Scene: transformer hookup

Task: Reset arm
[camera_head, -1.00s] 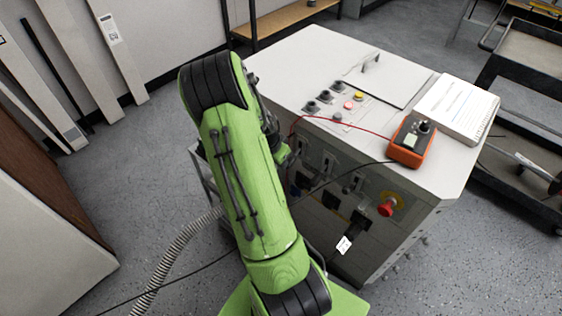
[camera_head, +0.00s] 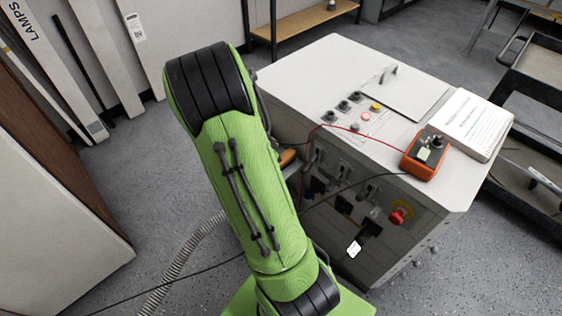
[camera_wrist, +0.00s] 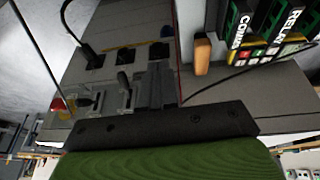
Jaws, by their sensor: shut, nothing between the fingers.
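My green and black arm stands in the middle of the head view and hides my gripper there. In the wrist view my gripper (camera_wrist: 156,82) shows as grey fingers above a dark mounting bar. The fingers are together with nothing between them. They point toward the dark panel of the cabinet, which has sockets, lever switches and a red knob. How far they are from the panel I cannot tell. The grey cabinet (camera_head: 300,75) stands right of my arm in the head view. Its red knob (camera_head: 398,216) also shows in the wrist view (camera_wrist: 62,108).
An orange meter (camera_head: 424,158) and a white booklet (camera_head: 466,122) lie on the cabinet top. Thin red and black wires run from the meter. An orange handle (camera_wrist: 202,55) shows near the labelled units. A dark cart (camera_head: 530,130) stands right; a ribbed hose (camera_head: 185,262) lies left.

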